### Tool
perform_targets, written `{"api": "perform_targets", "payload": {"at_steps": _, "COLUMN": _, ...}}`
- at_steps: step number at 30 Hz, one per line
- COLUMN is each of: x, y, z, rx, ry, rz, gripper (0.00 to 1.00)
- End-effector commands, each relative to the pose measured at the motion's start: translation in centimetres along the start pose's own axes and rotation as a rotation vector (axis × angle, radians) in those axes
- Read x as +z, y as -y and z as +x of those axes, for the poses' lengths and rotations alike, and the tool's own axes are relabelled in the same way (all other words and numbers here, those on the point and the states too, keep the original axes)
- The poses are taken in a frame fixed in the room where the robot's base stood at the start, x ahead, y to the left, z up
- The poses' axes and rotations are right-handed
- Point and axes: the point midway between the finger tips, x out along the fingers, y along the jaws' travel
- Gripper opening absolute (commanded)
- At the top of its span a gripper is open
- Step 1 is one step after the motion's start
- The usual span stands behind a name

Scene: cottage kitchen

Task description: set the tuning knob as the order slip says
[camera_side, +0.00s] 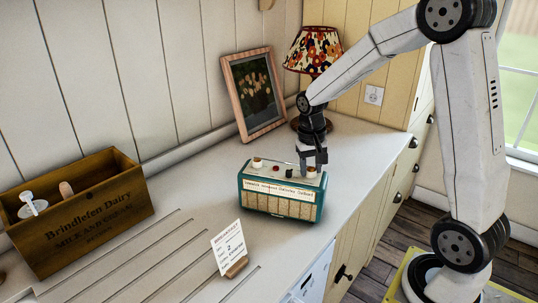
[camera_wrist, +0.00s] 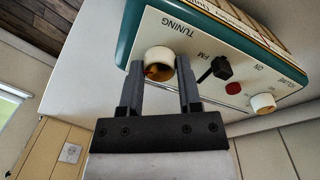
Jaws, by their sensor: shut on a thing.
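A teal radio (camera_side: 282,198) with a cream top stands on the counter. In the wrist view its cream top carries the word TUNING beside a cream tuning knob (camera_wrist: 158,58) with a brown and tan face. My gripper (camera_side: 314,170) points down at the right end of the radio. Its two dark fingers are shut on the tuning knob, one on each side. The order slip (camera_side: 228,248) stands in a wooden holder in front of the radio. A large 2 shows on it; the rest is too small to read.
Near the tuning knob are a black FM switch (camera_wrist: 215,70), a red button (camera_wrist: 233,88) and a volume knob (camera_wrist: 263,103). A wooden crate (camera_side: 95,225) stands at left. A picture frame (camera_side: 253,92) and a lamp (camera_side: 312,50) stand behind.

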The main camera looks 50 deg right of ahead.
Motion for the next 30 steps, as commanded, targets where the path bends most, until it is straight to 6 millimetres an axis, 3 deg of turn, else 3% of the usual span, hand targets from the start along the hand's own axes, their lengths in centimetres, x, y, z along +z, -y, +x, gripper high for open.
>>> {"api": "perform_targets", "payload": {"at_steps": 7, "x": -0.1, "y": 0.0, "z": -0.1, "rx": 0.000, "ry": -0.002, "rz": -0.001, "gripper": 0.00}}
{"api": "perform_targets", "payload": {"at_steps": 8, "x": -0.1, "y": 0.0, "z": -0.1, "rx": 0.000, "ry": -0.002, "rz": -0.001, "gripper": 0.50}}
{"api": "perform_targets", "payload": {"at_steps": 11, "x": 0.0, "y": 0.0, "z": -0.1, "rx": 0.000, "ry": -0.002, "rz": -0.002, "gripper": 0.79}}
{"api": "perform_targets", "payload": {"at_steps": 23, "x": 0.0, "y": 0.0, "z": -0.3, "rx": 0.000, "ry": -0.001, "rz": -0.002, "gripper": 0.79}}
{"api": "perform_targets", "payload": {"at_steps": 30, "x": -0.1, "y": 0.0, "z": -2.2, "rx": -0.001, "ry": -0.004, "rz": -0.002, "gripper": 0.79}}
